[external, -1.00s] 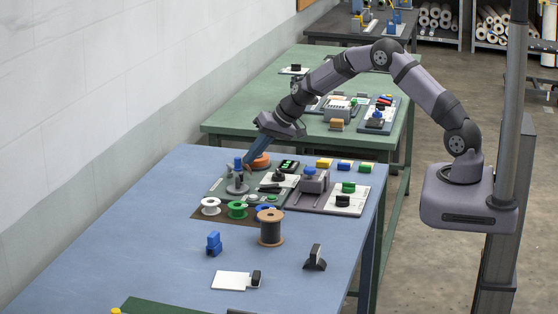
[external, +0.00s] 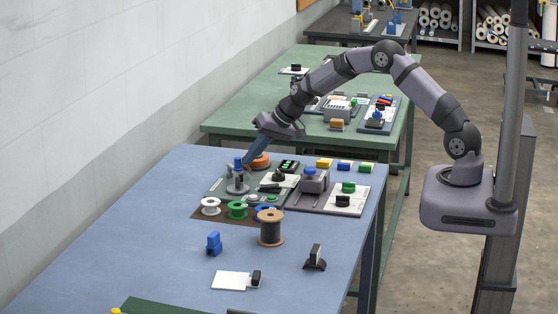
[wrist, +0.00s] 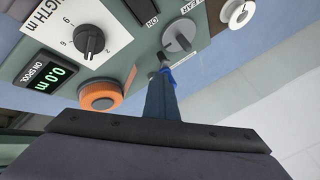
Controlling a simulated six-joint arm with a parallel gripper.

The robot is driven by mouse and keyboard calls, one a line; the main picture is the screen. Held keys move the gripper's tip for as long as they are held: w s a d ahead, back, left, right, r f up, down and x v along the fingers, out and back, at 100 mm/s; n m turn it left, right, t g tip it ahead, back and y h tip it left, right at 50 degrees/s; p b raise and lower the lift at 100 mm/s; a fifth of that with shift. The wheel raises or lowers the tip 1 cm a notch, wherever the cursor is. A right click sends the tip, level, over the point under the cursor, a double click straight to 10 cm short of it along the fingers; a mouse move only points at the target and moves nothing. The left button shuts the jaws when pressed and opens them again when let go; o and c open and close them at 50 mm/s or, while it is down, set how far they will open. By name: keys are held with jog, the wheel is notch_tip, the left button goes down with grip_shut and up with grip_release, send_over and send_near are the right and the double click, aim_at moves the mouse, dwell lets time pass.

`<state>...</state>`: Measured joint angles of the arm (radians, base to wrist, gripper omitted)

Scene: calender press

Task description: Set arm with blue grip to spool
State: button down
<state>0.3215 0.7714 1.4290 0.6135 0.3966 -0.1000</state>
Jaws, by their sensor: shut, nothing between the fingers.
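The arm with the blue grip (external: 238,163) stands on a round grey base (external: 237,187) at the far left of the green-grey panel. In the wrist view the blue grip (wrist: 168,77) is largely hidden behind my fingers. My gripper (external: 247,163) is shut with nothing between its fingers, its tips close beside the grip; I cannot tell whether they touch it. It fills the lower middle of the wrist view (wrist: 162,75). A grey round dial (wrist: 180,37) lies just beyond the tips. The display marked ON SPOOL (wrist: 50,78) reads 0.0 m.
An orange ring with a grey centre (wrist: 100,95) sits close left of my fingers. A black knob (wrist: 89,42) is farther left. White (external: 211,206) and green (external: 237,209) spools and a large brown spool (external: 270,228) stand in front. The blue table's left side is clear.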

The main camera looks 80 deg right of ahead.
jog(key=shift+s+f+b, duration=0.15)
jog(key=shift+s+b, duration=0.2)
jog(key=shift+b, duration=0.25)
jog(key=s+d+b, duration=0.2)
jog(key=b, duration=0.1)
jog(key=shift+s+f, duration=0.15)
jog(key=shift+s, duration=0.2)
jog(key=a+b+v, duration=0.1)
jog(key=v, duration=0.9)
jog(key=shift+a+r+b, duration=0.15)
jog(key=shift+r+b, duration=0.1)
jog(key=shift+b, duration=0.1)
